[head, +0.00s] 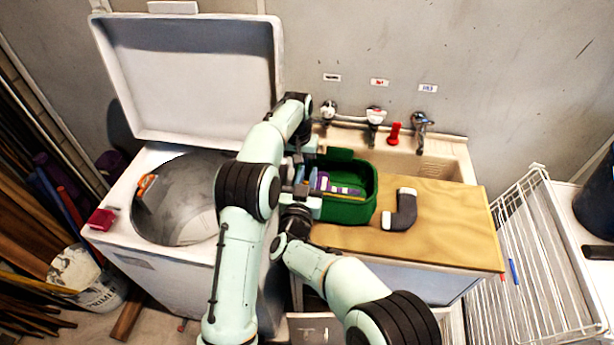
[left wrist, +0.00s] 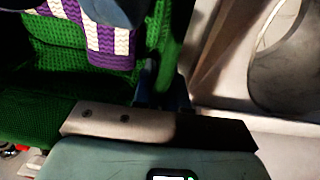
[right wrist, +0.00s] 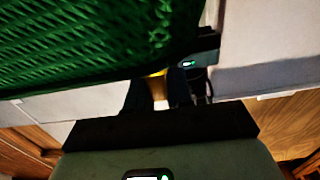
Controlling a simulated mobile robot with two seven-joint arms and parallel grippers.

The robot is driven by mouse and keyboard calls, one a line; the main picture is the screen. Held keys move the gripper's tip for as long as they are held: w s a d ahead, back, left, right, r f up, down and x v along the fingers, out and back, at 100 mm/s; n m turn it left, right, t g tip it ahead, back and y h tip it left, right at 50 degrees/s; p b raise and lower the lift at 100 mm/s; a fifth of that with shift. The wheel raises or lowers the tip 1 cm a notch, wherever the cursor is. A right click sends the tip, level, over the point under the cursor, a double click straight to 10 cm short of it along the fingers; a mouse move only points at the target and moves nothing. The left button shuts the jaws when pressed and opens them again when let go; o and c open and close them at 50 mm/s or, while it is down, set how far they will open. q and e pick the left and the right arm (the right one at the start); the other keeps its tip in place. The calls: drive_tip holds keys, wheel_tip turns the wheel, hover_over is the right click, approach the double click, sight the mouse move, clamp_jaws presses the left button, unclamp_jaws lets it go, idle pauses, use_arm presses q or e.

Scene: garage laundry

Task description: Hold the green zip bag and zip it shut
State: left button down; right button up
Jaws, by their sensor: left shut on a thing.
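The green zip bag (head: 349,207) stands with its top open on the wooden board beside the sink. A purple and white striped knit cloth (head: 338,188) lies in it and also shows in the left wrist view (left wrist: 95,30). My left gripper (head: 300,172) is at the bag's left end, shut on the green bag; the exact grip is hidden. My right gripper (head: 312,203) is low at the bag's near left corner. In the right wrist view its dark fingers (right wrist: 158,92) stand apart, with a small yellow patch between them that I cannot identify.
A dark elbow pipe (head: 403,211) lies on the wooden board (head: 450,225) right of the bag. Taps (head: 374,116) stand behind. The open washing machine (head: 150,245) is left, with a red box (head: 102,219) on its edge. A white wire rack (head: 540,255) is right.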

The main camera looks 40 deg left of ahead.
sight(364, 194)
clamp_jaws()
drive_tip(key=w+d, duration=0.2)
drive_tip(key=d, duration=0.2)
drive_tip(key=w+d, duration=0.2)
drive_tip(key=d, duration=0.2)
drive_tip(key=w+d, duration=0.3)
drive_tip(key=d, duration=0.1)
drive_tip(key=shift+d, duration=0.4)
use_arm(q)
drive_tip(key=shift+a, duration=0.1)
use_arm(e)
drive_tip(key=o, duration=0.6)
unclamp_jaws()
drive_tip(key=v, duration=1.2)
use_arm(q)
drive_tip(key=c, duration=1.1)
unclamp_jaws()
